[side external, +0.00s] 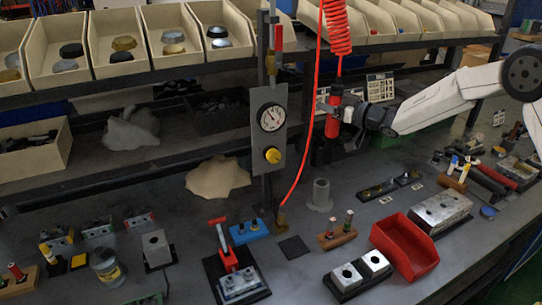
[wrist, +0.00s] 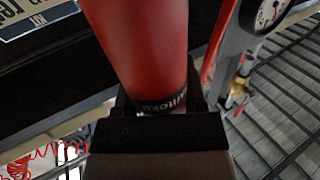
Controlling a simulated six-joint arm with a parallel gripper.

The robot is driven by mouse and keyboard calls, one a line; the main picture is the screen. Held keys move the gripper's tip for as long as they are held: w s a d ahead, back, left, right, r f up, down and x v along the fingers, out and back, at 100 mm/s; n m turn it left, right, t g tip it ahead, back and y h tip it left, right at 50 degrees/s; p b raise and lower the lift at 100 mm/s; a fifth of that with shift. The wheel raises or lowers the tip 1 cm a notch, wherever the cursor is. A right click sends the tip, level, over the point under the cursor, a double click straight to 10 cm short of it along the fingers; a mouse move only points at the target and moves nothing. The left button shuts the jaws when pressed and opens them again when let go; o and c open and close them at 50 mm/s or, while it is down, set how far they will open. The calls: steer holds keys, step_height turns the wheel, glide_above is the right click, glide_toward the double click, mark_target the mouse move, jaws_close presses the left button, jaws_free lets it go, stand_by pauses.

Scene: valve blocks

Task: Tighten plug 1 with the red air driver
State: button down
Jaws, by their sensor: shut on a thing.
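The red air driver (side external: 334,118) hangs upright at the end of a red coiled hose (side external: 337,28), above the bench. My gripper (side external: 345,116) is shut around its body. In the wrist view the driver's red body (wrist: 140,45) stands between the dark jaws (wrist: 160,120), with pale lettering just above them. A metal block (side external: 240,285) sits under a red-handled clamp (side external: 225,247) at the front of the bench. I cannot tell which plug is plug 1.
A grey gauge panel (side external: 270,130) with a yellow knob stands on a post left of the driver. A red bin (side external: 405,247) and a grey block (side external: 441,212) are at the right. Cream bins (side external: 120,75) line the shelf behind. A thin red hose drops to the bench.

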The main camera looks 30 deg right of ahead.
steer(key=s+a+f, duration=0.1)
steer(key=s+a, duration=0.1)
steer(key=s, duration=0.6)
steer(key=s+a+f, duration=0.1)
steer(key=s+a, duration=0.1)
steer(key=s, duration=0.6)
steer(key=s+a+f+n+g+y, duration=0.1)
steer(key=a+n+g+y, duration=0.4)
steer(key=a, duration=1.2)
steer(key=s+a+f+n+g+y, duration=0.1)
steer(key=a+n+g+y, duration=0.3)
steer(key=a, duration=1.3)
steer(key=shift+a+f+n+g+y, duration=0.4)
steer(key=shift+n+g, duration=1.2)
steer(key=shift+g, duration=1.4)
steer(key=shift+s+d, duration=0.1)
steer(key=shift+f, duration=0.2)
steer(key=shift+f, duration=3.45)
